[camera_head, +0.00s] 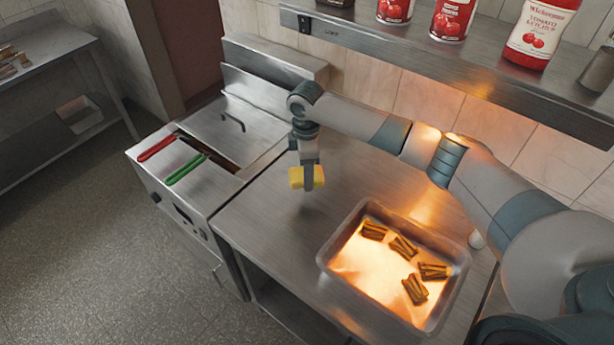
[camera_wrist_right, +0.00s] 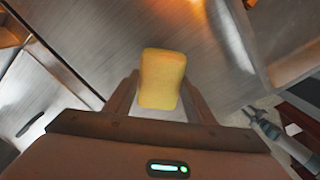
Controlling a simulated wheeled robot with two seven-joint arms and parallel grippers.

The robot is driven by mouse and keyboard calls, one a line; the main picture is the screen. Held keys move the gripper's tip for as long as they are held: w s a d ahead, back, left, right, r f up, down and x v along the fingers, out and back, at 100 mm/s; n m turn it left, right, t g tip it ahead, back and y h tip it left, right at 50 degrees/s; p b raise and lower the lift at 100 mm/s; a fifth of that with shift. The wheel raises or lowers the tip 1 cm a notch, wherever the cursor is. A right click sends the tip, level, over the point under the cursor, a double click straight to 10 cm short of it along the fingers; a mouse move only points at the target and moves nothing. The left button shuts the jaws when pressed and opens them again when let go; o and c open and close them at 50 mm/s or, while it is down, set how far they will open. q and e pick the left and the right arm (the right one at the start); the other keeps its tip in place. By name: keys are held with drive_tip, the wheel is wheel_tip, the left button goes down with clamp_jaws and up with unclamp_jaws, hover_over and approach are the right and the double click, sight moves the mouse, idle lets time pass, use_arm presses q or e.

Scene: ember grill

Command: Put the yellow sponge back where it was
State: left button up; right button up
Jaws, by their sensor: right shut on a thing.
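The yellow sponge (camera_head: 306,177) is held in my right gripper (camera_head: 307,182), over the steel counter left of the tray in the head view. In the right wrist view the sponge (camera_wrist_right: 162,78) stands between the two fingers of the right gripper (camera_wrist_right: 160,95), which are shut on it. It appears a little above the counter; a dark shadow patch lies just below it. I cannot tell the exact gap.
A lit steel tray (camera_head: 345,287) with several brown pieces stands to the right on the counter (camera_head: 262,215). A fryer with red (camera_head: 157,148) and green (camera_head: 186,168) handles is at the left. A shelf (camera_head: 400,45) with cans and bottles hangs above the back. Counter around the sponge is clear.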

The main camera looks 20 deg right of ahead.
use_arm(q)
drive_tip(key=shift+w, duration=0.3)
use_arm(e)
drive_tip(key=shift+w, duration=0.1)
use_arm(q)
drive_tip(key=shift+f, duration=0.1)
